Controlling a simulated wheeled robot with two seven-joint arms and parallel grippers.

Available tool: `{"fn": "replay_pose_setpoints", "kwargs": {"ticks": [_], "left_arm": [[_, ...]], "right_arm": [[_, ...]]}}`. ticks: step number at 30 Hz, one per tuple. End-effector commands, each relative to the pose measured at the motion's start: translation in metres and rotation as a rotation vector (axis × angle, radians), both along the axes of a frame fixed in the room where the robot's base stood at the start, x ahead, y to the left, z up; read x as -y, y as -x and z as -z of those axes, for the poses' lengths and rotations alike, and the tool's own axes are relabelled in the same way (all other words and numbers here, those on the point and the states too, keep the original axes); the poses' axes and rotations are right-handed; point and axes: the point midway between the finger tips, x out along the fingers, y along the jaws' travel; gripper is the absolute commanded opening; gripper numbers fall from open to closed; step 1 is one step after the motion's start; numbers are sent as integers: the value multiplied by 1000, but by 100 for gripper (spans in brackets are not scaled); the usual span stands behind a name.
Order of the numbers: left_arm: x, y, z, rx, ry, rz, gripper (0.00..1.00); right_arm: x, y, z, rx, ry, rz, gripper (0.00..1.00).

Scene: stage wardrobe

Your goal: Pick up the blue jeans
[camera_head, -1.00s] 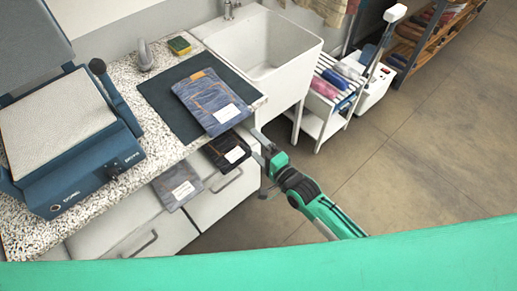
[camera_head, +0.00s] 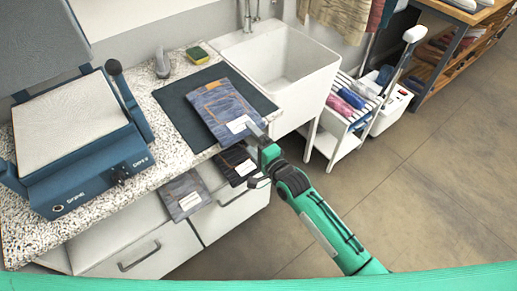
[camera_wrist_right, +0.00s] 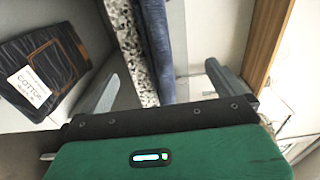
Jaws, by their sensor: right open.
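The folded blue jeans (camera_head: 222,105) lie flat on a dark mat on the speckled counter, with a white label at their near right corner. My right gripper (camera_head: 259,134) is at that corner, by the counter's front edge. In the right wrist view its two fingers (camera_wrist_right: 163,88) are apart and empty, and a narrow blue strip of the jeans (camera_wrist_right: 154,45) shows beyond the gap between them. I cannot tell whether a finger touches the jeans. My left gripper is not in view.
Black folded jeans (camera_head: 236,163) and grey folded jeans (camera_head: 186,194) lie lower, at the cabinet front below the counter. A blue heat press (camera_head: 85,160) stands at left, a white sink (camera_head: 285,62) at back right. A sponge (camera_head: 198,54) lies behind the mat (camera_head: 182,108).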

Motion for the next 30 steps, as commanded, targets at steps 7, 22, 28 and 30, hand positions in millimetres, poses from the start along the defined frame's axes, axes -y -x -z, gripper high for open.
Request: {"fn": "replay_pose_setpoints", "kwargs": {"ticks": [7, 22, 28, 30], "left_arm": [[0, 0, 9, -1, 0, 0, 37], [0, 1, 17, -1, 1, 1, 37], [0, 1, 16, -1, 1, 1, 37], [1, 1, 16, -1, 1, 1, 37]], "right_arm": [[-14, -21, 1, 0, 0, 0, 100], [-29, -42, 0, 0, 0, 0, 100], [-29, -43, 0, 0, 0, 0, 100], [-29, -43, 0, 0, 0, 0, 94]]}}
